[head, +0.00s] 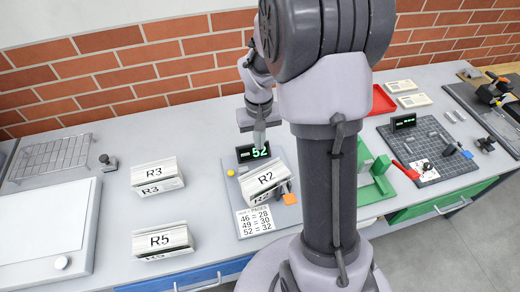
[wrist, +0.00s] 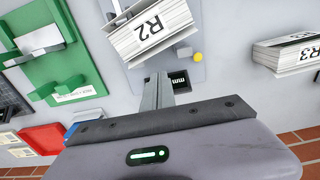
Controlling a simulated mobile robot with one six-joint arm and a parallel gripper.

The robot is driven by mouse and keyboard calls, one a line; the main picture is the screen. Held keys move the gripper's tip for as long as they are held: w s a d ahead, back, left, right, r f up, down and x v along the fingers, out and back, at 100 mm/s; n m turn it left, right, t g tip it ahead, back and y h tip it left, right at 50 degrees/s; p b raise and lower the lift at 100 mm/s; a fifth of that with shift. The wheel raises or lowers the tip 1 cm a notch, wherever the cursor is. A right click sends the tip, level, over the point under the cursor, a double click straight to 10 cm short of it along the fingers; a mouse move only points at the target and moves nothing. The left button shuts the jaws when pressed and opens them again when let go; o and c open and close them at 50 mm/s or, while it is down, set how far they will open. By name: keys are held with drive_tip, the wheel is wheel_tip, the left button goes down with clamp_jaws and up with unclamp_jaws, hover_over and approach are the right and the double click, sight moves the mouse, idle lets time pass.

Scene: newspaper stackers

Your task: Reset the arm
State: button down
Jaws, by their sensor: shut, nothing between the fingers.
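The stack also shows at the top of the wrist view (wrist: 150,32). My arm's column hides part of the bench in the head view.
Stacks R3 (head: 157,178) and R5 (head: 163,242) stand to the left. A wire rack (head: 52,158) and white board (head: 45,225) are farther left. A yellow button (head: 230,173) is on the plate. A green fixture (head: 375,175) and red tray (head: 382,100) are right. A brick wall stands behind.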

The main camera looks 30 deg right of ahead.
drive_tip(key=s+a+r+t+b, duration=0.3)
drive_tip(key=s+a+r+b, duration=0.2)
drive_tip(key=a+r+b, duration=0.3)
drive_tip(key=s+a+m+t+y+b, duration=0.1)
drive_tip(key=s+a+t+y+b, duration=0.15)
drive_tip(key=s+a, duration=0.75)
drive_tip(key=w+d+r+g+h+p, duration=0.1)
drive_tip(key=w+d+r+g+p, duration=0.15)
drive_tip(key=w+d+p, duration=0.3)
drive_tip(key=w+d+f+g+p, duration=0.2)
drive_tip(key=w+d+f+p, duration=0.15)
drive_tip(key=w, duration=0.25)
drive_tip(key=w+d+f+g+p, duration=0.1)
drive_tip(key=w+d+f+p, duration=0.15)
drive_tip(key=w+d, duration=0.3)
drive_tip(key=n+g+p, duration=0.1)
drive_tip(key=g, duration=0.1)
approach(266, 186)
drive_tip(key=shift+h, duration=0.35)
drive_tip(key=f, duration=0.5)
drive_tip(key=shift+s+a+f, duration=0.1)
drive_tip(key=shift+a+f, duration=0.2)
drive_tip(key=shift+a, duration=0.1)
drive_tip(key=shift+s+a+f+b, duration=0.1)
drive_tip(key=shift+s+f+b, duration=0.25)
drive_tip(key=shift+f+b, duration=0.35)
drive_tip(key=shift+s+f, duration=0.15)
